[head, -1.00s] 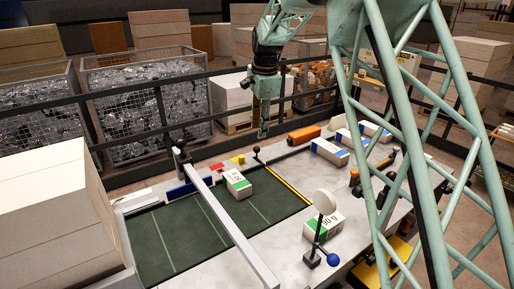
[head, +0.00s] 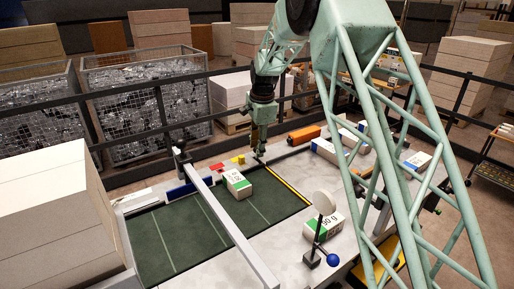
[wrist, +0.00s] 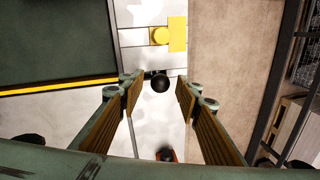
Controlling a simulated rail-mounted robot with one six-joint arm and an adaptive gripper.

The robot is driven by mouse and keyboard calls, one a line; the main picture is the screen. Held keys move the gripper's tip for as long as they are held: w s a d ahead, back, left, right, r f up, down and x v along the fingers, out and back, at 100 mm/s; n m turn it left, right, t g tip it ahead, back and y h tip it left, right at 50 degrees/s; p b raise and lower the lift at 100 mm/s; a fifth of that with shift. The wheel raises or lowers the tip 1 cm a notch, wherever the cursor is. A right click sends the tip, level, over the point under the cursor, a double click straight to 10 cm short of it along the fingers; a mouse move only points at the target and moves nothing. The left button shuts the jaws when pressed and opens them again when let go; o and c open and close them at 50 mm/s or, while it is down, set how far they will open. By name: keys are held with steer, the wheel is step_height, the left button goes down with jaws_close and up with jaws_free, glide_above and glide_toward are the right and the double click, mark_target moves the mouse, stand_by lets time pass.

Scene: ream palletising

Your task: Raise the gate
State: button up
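The gate seems to be the long pale grey bar (head: 222,215) that crosses over the dark green belt (head: 160,240); its height above the belt is hard to tell. A lever with a black ball knob (wrist: 160,84) stands beside the belt's end with the yellow edge strip. My gripper (head: 260,153) points down at this knob and largely hides it in the head view. In the wrist view my gripper (wrist: 159,90) is open, with one finger on each side of the knob and visible gaps between. A second lever has a blue ball (head: 333,259) at the front.
A green-and-white ream (head: 238,184) lies on the belt beside the bar. Another ream (head: 325,228) lies near a pale round disc (head: 323,202). Red (head: 217,168) and yellow (head: 238,160) parts sit at the back edge. An orange object (head: 304,134) stands behind right; a dark rail runs behind.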

steer(key=shift+c, duration=0.7)
jaws_close()
steer(key=shift+w+r+p, duration=0.1)
steer(key=shift+r+p, duration=0.4)
steer(key=shift+r, duration=1.1)
steer(key=shift+o, duration=0.3)
jaws_free()
steer(key=shift+r, duration=0.1)
steer(key=shift+o, duration=0.4)
step_height(320, 180, up, 11)
steer(key=s+d, duration=0.1)
steer(key=s, duration=0.1)
steer(key=shift+r, duration=0.2)
